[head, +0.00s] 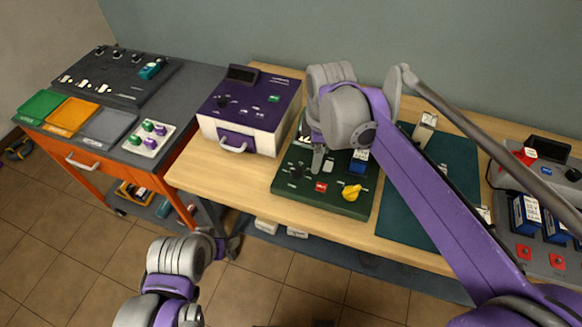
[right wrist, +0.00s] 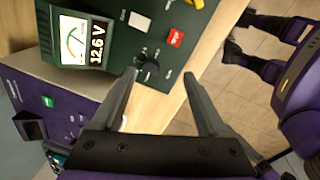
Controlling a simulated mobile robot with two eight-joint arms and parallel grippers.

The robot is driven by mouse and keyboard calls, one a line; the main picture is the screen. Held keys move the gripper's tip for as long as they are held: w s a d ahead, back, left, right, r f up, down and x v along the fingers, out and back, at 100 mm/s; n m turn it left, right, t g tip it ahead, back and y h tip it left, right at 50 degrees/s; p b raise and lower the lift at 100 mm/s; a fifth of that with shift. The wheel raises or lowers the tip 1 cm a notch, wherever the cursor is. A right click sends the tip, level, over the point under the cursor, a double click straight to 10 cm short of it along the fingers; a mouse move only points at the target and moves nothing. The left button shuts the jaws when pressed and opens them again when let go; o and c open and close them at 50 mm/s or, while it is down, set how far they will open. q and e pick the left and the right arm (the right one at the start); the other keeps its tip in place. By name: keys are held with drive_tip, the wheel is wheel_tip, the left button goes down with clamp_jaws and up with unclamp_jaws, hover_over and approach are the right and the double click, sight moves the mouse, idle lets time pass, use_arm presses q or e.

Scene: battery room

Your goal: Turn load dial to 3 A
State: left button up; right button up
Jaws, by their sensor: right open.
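The dark green tester panel (head: 330,200) lies on the wooden bench. Its small black dial (right wrist: 148,70) sits near the panel's edge in the right wrist view, and the dial also shows in the head view (head: 296,171). I cannot read its pointer or scale. My right gripper (right wrist: 160,76) is open over the panel edge. The dial appears between its fingertips, closer to the left finger; contact is not clear. The meter (right wrist: 80,42) reads 12.6 V. My left gripper (right wrist: 238,36) is open and empty, away from the panel, below the bench front in the head view.
A red button (head: 321,187) and a yellow knob (head: 352,192) sit on the panel near the dial. A purple and white box (head: 245,140) stands to its left. A teal mat (head: 405,215) lies to its right. Bare wood runs along the front.

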sight(297, 170)
drive_tip(key=w+a+n, duration=0.2)
drive_tip(key=a+n, duration=0.1)
drive_tip(key=a, duration=0.1)
drive_tip(key=shift+g, duration=0.4)
drive_tip(key=f, duration=0.7)
drive_tip(key=w+f, duration=0.1)
drive_tip(key=f, duration=0.2)
drive_tip(key=shift+a+f, duration=0.15)
drive_tip(key=shift+f, duration=0.15)
clamp_jaws()
